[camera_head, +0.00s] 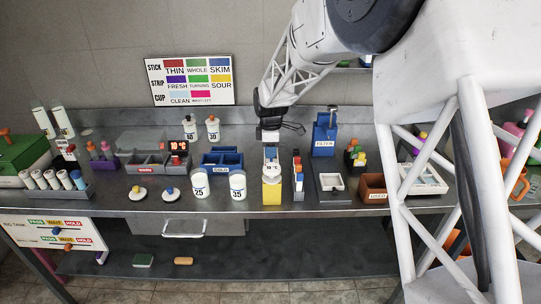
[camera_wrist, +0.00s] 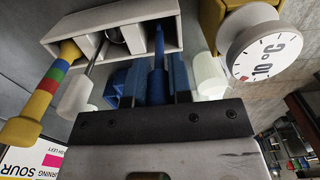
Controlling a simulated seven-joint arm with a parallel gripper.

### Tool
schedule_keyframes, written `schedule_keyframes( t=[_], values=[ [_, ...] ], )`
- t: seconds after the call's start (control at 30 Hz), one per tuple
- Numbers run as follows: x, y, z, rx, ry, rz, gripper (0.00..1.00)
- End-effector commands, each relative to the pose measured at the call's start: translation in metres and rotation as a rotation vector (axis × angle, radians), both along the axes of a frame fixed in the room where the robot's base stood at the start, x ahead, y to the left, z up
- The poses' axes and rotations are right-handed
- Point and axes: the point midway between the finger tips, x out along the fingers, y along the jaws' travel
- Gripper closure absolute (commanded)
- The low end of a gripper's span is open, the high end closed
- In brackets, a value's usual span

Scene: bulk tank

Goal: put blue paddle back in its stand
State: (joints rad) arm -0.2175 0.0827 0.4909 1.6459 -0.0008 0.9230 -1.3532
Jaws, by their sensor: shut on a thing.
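My gripper (camera_head: 270,134) is at the middle of the bench, above and just behind the yellow box with the white 10 °C dial (camera_head: 271,160). In the wrist view it is shut on the blue paddle (camera_wrist: 157,48), whose thin blue part points away from the gripper body. The grip itself is partly hidden by the dark gripper body. A pale rack with compartments (camera_wrist: 168,38) lies just beyond the paddle; I cannot tell whether they touch. A yellow stick with coloured bands (camera_wrist: 47,84) is at its left. A narrow rack (camera_head: 297,188) stands right of the dial box.
A blue FILTER box (camera_head: 325,137) stands behind right. White jars 25 (camera_head: 199,185) and 35 (camera_head: 237,185) and a blue COLD rack (camera_head: 222,160) stand left of the dial box. A grey tray (camera_head: 333,197) is to the right. The bench's front edge is close.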

Motion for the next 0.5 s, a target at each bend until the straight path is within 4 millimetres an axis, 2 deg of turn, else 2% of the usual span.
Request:
schedule_keyframes(
  t=[0.1,0.2,0.5],
  values=[
    [0.000,0.000,-0.014,0.000,0.001,0.000,1.00],
    [0.000,0.000,-0.019,0.000,0.001,0.000,1.00],
    [0.000,0.000,-0.020,0.000,0.000,0.000,1.00]
  ],
)
